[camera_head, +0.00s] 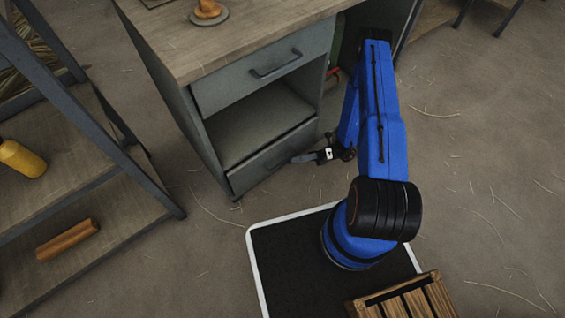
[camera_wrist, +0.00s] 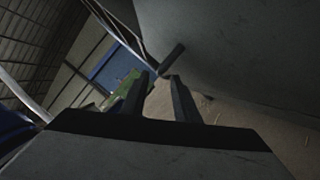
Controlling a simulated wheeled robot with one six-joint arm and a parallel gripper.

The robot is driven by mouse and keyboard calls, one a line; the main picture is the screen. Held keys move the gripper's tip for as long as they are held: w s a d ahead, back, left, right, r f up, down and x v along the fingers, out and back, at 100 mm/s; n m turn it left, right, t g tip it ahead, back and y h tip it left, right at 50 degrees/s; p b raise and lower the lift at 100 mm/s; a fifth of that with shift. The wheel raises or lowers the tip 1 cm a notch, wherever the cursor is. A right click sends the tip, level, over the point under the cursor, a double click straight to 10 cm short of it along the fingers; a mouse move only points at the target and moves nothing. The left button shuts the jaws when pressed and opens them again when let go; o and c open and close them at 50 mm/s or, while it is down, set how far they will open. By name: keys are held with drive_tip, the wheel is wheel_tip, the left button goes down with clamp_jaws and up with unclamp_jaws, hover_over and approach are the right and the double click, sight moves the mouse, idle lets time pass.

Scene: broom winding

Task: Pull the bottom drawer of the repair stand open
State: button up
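The repair stand (camera_head: 180,110) is a grey cabinet with a wooden top. Its bottom drawer (camera_head: 250,176) is a low grey front near the floor and looks shut or nearly so. My gripper (camera_head: 297,158) is at the right part of that drawer front. In the wrist view my gripper (camera_wrist: 160,78) has its two fingers apart with nothing visibly clamped. A dark bar handle (camera_wrist: 172,59) on a grey panel lies just beyond the fingertips. I cannot tell whether the fingers touch it. In the head view my gripper partly hides the handle area.
The top drawer (camera_head: 262,72) has a dark bar handle, with an open compartment (camera_head: 262,122) below it. A metal-framed shelf (camera_head: 85,195) stands at left, holding a yellow bottle (camera_head: 22,158). A wooden crate (camera_head: 408,298) is at the lower right. Straw-strewn floor at right is open.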

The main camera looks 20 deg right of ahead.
sight(282, 162)
drive_tip(key=shift+x, duration=3.15)
drive_tip(key=shift+c, duration=0.3)
clamp_jaws()
